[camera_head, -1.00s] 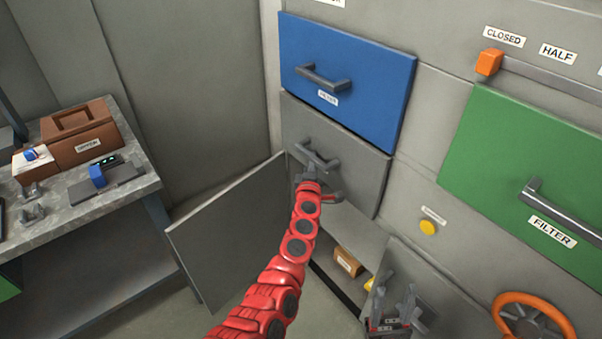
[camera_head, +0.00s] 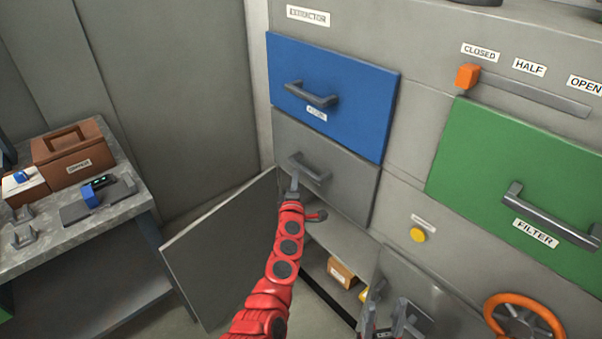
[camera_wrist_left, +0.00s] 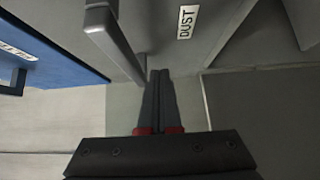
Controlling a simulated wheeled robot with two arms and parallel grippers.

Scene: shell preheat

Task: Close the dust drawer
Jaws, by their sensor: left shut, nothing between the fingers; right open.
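The dust drawer is the grey front (camera_head: 352,186) below the blue drawer. Its bar handle (camera_head: 318,176) shows in the head view, and its "DUST" label (camera_wrist_left: 187,22) and handle (camera_wrist_left: 112,40) show in the left wrist view. No clear gap shows around the front in the head view. My left gripper (camera_head: 294,184) is shut and empty, its tips at the drawer front beside the handle's left end. Its closed fingers (camera_wrist_left: 160,80) point at the front; I cannot tell whether they touch. My right gripper (camera_head: 388,320) is open at the bottom edge, partly cut off.
The blue drawer (camera_head: 335,85) is directly above. A grey door (camera_head: 225,250) stands open below left, with a brown box (camera_head: 341,272) in the compartment. Another grey panel (camera_head: 415,285) is by my right gripper. A green filter drawer (camera_head: 480,160) and an orange wheel (camera_head: 525,320) are right.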

